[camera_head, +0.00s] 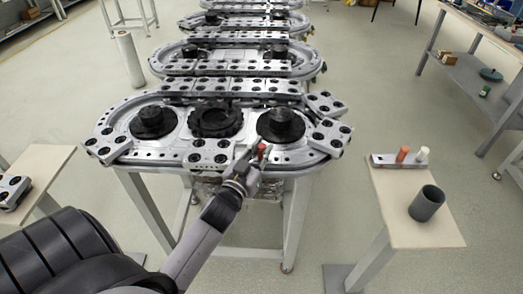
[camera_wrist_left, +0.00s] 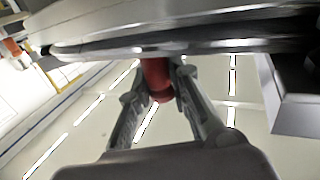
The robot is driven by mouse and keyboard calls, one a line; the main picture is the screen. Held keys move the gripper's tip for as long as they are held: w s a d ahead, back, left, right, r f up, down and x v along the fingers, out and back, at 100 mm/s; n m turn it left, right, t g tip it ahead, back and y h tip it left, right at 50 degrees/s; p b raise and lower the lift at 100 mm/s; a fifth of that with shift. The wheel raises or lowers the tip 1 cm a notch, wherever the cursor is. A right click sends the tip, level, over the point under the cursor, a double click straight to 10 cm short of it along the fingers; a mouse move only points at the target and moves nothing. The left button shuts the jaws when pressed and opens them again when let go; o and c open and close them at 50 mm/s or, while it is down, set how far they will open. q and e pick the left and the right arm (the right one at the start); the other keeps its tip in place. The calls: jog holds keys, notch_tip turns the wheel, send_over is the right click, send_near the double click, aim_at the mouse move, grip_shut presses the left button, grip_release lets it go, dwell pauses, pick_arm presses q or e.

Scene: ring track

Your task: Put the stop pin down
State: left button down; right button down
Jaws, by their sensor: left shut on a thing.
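The stop pin, a red cylinder (camera_head: 262,149), is at the near edge of the ring track (camera_head: 130,146). In the left wrist view the red pin (camera_wrist_left: 157,80) is between the two fingers of my left gripper (camera_wrist_left: 158,92). My left gripper (camera_head: 254,158) is shut on it, reaching from the lower left to the track's front rim. The pin's far end meets the rim's edge in the wrist view; I cannot tell whether it sits in a hole. My right gripper is not in view.
A small table (camera_head: 445,236) on the right bears a dark grey cup (camera_head: 427,203) and a metal holder (camera_head: 382,160) with an orange pin (camera_head: 403,153) and a white pin (camera_head: 422,154). Another table (camera_head: 45,165) at the left bears a metal block (camera_head: 12,192).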

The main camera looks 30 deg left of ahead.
pick_arm(q)
jog(key=shift+f, duration=0.15)
jog(key=shift+f, duration=0.2)
jog(key=c, duration=1.6)
grip_release()
jog(key=shift+r, duration=0.1)
jog(key=shift+o, duration=0.6)
jog(key=shift+r, duration=0.3)
jog(key=s+d+b, duration=0.2)
jog(key=s, duration=1)
